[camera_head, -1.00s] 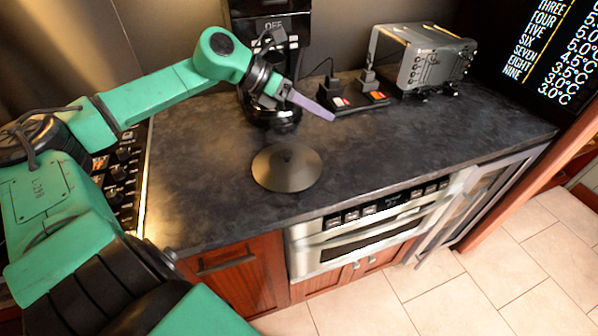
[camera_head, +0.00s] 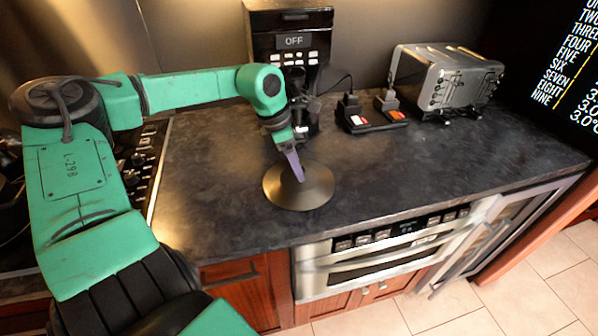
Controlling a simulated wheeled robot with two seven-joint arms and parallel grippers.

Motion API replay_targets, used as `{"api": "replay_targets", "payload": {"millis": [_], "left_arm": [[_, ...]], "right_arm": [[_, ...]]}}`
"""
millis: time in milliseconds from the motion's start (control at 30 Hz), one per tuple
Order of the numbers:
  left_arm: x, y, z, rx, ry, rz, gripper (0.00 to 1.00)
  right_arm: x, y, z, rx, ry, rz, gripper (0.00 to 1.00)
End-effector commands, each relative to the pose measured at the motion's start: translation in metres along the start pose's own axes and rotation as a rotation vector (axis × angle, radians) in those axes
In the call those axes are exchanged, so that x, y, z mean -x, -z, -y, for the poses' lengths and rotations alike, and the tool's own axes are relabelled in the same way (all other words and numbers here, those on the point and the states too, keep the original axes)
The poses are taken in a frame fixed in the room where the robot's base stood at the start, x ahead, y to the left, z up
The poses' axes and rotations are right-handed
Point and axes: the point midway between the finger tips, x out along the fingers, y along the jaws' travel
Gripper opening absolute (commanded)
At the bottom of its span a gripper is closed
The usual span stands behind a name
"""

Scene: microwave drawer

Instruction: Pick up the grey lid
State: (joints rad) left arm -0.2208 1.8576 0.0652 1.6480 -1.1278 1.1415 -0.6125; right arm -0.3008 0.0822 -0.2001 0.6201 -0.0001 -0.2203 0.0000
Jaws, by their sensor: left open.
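The grey lid (camera_head: 290,198) is a round, dark metallic disc lying on the dark countertop, left of the picture's middle. My left arm comes in from the left, and my left gripper (camera_head: 299,176) points down at the lid's centre. Its purple finger overlaps the middle of the lid in the picture. The gap between the fingers is hard to see from this angle, and I cannot tell if they touch the lid. The lid's centre is partly hidden behind the gripper. My right gripper is not in view.
A black coffee machine (camera_head: 290,42) stands behind the gripper. A power strip with plugs (camera_head: 372,122) and a metal toaster (camera_head: 446,82) stand to its right. A stove (camera_head: 146,165) is at the left. The counter (camera_head: 430,165) is clear right of the lid.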

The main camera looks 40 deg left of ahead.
Motion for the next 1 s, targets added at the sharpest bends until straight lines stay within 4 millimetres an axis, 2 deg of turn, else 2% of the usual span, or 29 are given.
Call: {"api": "replay_targets", "payload": {"millis": [100,267,300,467,500,1000], "left_arm": [[-0.0105,0.0005,0.0003,0.001,0.001,-0.001,0.71],[-0.0110,-0.0001,0.0000,0.000,0.000,0.002,0.71],[-0.0110,0.0000,0.0000,0.000,0.000,0.002,0.67],[-0.0108,0.0000,0.0001,0.000,0.000,0.001,0.06],[-0.0108,0.0000,0.0001,0.000,0.000,0.001,0.00],[-0.0106,0.0000,0.0001,0.001,0.000,0.001,0.00]], "right_arm": [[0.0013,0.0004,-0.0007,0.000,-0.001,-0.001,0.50],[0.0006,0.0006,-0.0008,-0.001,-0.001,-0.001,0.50],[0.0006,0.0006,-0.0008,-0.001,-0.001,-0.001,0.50],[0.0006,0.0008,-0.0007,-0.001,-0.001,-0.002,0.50],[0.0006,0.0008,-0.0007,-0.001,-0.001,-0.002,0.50],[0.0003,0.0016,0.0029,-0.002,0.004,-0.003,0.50]]}}
